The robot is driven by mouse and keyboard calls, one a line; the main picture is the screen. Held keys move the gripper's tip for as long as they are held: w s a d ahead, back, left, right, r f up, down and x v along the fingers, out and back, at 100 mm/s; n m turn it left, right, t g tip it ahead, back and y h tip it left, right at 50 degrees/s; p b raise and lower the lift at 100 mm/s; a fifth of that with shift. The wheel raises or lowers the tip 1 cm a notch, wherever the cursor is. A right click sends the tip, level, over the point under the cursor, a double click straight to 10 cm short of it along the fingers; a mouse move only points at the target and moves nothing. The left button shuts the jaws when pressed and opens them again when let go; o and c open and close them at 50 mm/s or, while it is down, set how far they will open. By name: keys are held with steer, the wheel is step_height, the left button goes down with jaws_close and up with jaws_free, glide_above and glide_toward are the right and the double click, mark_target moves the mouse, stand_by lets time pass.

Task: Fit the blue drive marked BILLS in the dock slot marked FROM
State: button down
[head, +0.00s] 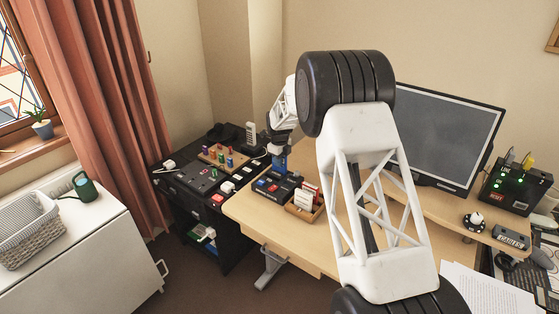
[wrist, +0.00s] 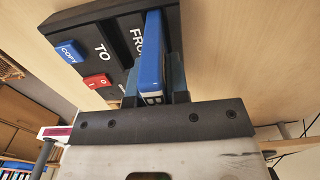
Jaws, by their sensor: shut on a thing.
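My gripper (head: 279,150) is shut on a blue drive (head: 280,164) above the dock at the desk's left end. In the wrist view the blue drive (wrist: 152,58) stands between the fingers and points toward the dock. No BILLS marking is readable on it. The black dock (head: 268,190) shows large in the wrist view (wrist: 90,32), with the words TO and FROM, a blue COPY button (wrist: 69,53) and a red switch (wrist: 97,81). The drive covers part of the word FROM.
A wooden holder with white cards (head: 306,200) stands close to the dock's right. The monitor (head: 445,130) stands at right. Bare desk (head: 260,222) lies in front of the dock.

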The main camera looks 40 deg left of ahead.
steer(key=shift+f, duration=1.05)
stand_by(0.5)
steer(key=c, duration=0.8)
jaws_free()
steer(key=shift+r, duration=0.1)
steer(key=shift+r, duration=3.4)
